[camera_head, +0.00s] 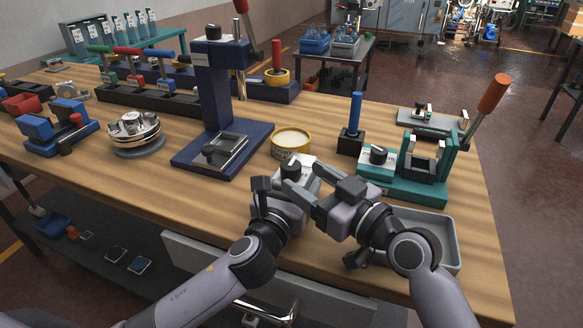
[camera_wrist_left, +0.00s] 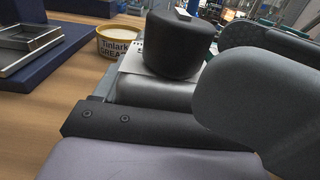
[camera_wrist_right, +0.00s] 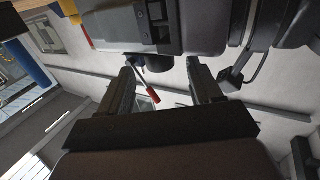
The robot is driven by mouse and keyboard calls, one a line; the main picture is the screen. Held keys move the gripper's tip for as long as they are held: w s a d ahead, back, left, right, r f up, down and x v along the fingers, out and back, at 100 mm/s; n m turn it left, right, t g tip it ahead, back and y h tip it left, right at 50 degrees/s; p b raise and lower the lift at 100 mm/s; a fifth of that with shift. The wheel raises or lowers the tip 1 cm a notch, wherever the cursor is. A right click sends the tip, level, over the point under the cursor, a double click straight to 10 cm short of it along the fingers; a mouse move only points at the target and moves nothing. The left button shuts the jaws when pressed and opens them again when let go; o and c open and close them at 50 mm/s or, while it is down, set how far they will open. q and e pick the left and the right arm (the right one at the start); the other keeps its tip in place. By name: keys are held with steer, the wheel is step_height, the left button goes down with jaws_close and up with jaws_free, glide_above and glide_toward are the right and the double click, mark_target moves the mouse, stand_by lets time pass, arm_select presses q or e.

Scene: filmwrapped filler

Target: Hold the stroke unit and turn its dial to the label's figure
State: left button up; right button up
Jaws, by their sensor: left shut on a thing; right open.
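The stroke unit (camera_head: 308,174) is a small pale block with a black round dial (camera_head: 293,170) on top, above the table's front part. My left gripper (camera_head: 277,190) is shut on the unit. In the left wrist view the dial (camera_wrist_left: 180,45) stands large on the unit's silvery body (camera_wrist_left: 150,92), with a white plate beside it; no figure is readable. My right gripper (camera_head: 316,192) is open and close to the unit's right side in the head view. Its two fingers also show in the right wrist view (camera_wrist_right: 162,88), apart, with no thing clearly between them.
A yellow grease tin (camera_head: 291,141) stands just behind the unit. A blue press (camera_head: 215,105) is at the left, a teal fixture (camera_head: 415,165) with an orange lever at the right. A grey tray (camera_head: 452,240) lies under my right arm. Bare wood shows at the front left.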

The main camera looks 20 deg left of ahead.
mark_target(298, 174)
steer(key=shift+x, duration=2.45)
steer(key=c, duration=1)
